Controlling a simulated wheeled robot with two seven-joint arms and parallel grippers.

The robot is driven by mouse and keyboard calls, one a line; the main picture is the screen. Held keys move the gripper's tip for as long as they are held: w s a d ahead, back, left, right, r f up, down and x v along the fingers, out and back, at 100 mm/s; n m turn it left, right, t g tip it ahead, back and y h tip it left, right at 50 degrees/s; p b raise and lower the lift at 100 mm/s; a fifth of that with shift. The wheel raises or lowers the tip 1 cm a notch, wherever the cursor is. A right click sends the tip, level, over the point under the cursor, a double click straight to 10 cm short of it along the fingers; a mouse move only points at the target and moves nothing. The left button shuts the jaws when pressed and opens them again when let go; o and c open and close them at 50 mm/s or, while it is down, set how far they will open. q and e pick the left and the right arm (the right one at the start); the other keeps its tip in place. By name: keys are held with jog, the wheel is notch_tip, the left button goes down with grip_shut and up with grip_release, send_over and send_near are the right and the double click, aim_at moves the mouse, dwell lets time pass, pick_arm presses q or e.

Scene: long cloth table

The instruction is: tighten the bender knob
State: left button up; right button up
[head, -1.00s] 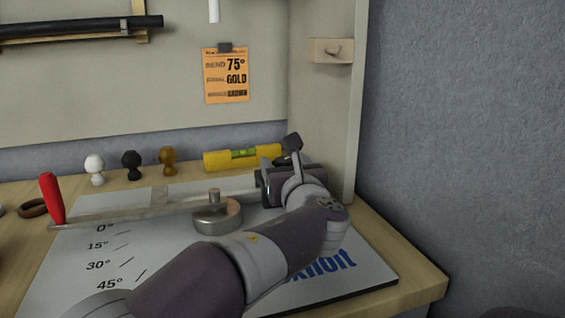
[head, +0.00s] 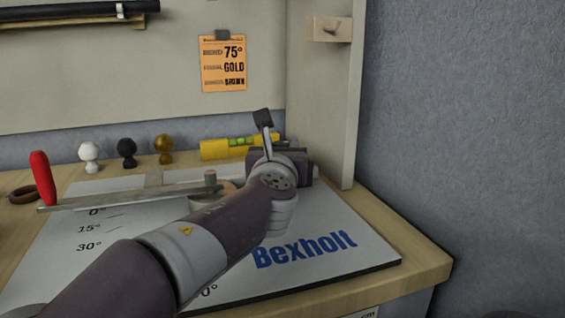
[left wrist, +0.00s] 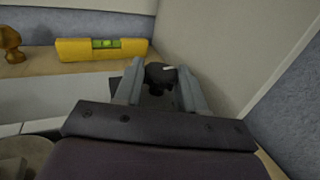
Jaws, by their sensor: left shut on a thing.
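The bender lies on the grey board with the angle scale; its red handle (head: 42,178) is at the left end of a metal bar (head: 130,195). A round metal hub with a peg (head: 210,180) sits at the middle, partly behind my left arm. My left gripper (left wrist: 160,78) is shut on a black knob (left wrist: 160,72) with a small white mark on top, held between its two fingers. In the head view my left gripper (head: 278,162) and wrist hide the knob. My right gripper is in neither view.
A yellow spirit level (head: 220,149) lies along the back. White (head: 89,154), black (head: 127,151) and gold (head: 163,147) ball knobs stand at the back left. An orange card (head: 223,62) reads 75° and GOLD. A side panel (head: 325,110) rises close to the gripper's right.

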pick_arm(q)
jog(key=m+h+b, duration=0.1)
jog(key=h+b, duration=0.1)
jog(key=m+h+b, duration=0.1)
jog(key=h, duration=0.1)
jog(key=shift+a+f+m+g, duration=0.25)
jog(key=shift+a+m+g, duration=0.05)
jog(key=shift+g, duration=0.1)
jog(key=shift+r+m+g+h+b, duration=0.15)
jog(key=shift+m+g+h+b, duration=0.3)
jog(key=shift+m+h, duration=0.4)
jog(key=shift+h, duration=0.25)
jog(key=o, duration=1.1)
jog(key=shift+w, duration=0.1)
jog(key=shift+c, duration=0.2)
jog(key=b+v, duration=0.1)
jog(key=v, duration=1.1)
jog(key=shift+s+a+r, duration=0.1)
jog(key=shift+s+a, duration=0.05)
jog(key=shift+s, duration=0.2)
